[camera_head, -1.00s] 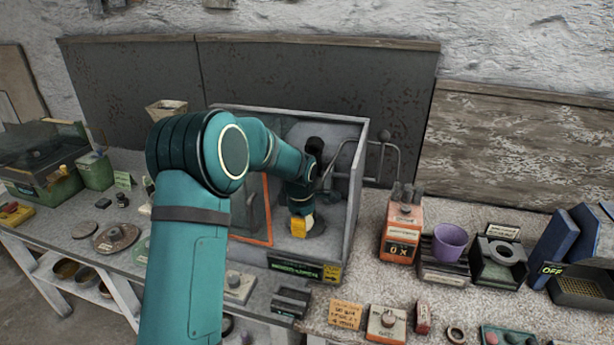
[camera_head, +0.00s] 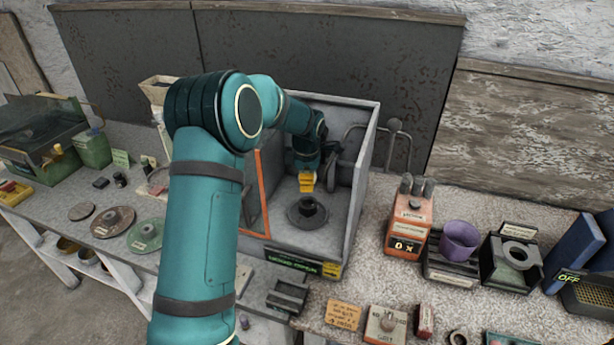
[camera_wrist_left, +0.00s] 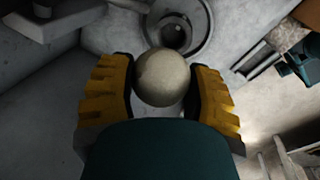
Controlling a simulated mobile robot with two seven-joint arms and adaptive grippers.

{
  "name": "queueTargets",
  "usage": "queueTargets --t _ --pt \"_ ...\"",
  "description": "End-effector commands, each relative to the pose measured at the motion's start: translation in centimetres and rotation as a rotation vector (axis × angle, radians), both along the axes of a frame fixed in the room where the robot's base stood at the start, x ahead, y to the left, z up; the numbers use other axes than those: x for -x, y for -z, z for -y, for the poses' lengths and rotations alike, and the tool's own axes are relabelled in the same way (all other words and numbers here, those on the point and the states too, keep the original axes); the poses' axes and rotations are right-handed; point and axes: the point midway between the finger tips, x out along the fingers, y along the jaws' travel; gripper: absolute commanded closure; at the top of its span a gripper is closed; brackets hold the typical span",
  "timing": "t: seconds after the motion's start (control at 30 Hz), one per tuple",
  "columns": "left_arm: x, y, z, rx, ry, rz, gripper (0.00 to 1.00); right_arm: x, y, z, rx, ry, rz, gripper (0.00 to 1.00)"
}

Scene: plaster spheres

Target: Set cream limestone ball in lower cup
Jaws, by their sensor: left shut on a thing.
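The cream ball (camera_wrist_left: 162,77) is between the yellow fingers of my left gripper (camera_wrist_left: 163,85) in the left wrist view, and the gripper is shut on it. In the head view my left gripper (camera_head: 306,182) is inside the open-fronted grey box, and the ball cannot be made out there. Below it on the box floor is a dark round base with a small cup (camera_head: 308,208), which also shows in the left wrist view (camera_wrist_left: 174,36). The cup looks empty. The gripper is above the cup and apart from it. My right gripper is not in view.
The grey box (camera_head: 368,150) has side walls close around my arm and an orange-edged door (camera_head: 263,193) on its left. An orange device (camera_head: 409,222), a purple cup (camera_head: 459,240) and a dark stand with a ring (camera_head: 512,262) are to the right.

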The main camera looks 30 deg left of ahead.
Motion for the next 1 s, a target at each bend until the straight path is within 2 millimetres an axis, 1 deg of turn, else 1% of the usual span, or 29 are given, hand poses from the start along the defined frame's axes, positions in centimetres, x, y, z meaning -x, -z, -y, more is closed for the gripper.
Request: queueTargets --t 0.13,0.27,0.6,0.7,0.83,1.0 --pt "-0.1 0.1 0.2 -0.002 0.001 0.003 0.83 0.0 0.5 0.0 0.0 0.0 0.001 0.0" --pt "-0.1 1.0 0.1 -0.002 0.001 0.002 0.83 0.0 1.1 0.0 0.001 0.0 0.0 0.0" --pt "0.0 4.4 0.1 -0.001 0.0 0.002 0.83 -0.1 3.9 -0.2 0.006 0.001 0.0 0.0" --pt "-0.1 5.1 0.1 -0.002 0.0 0.003 0.83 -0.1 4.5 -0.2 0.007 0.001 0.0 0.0" --pt "-0.1 5.6 0.1 -0.002 0.0 0.003 0.83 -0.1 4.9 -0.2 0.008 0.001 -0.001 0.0" --pt "-0.1 5.6 0.1 -0.002 0.0 0.003 0.83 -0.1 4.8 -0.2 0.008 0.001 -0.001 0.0"
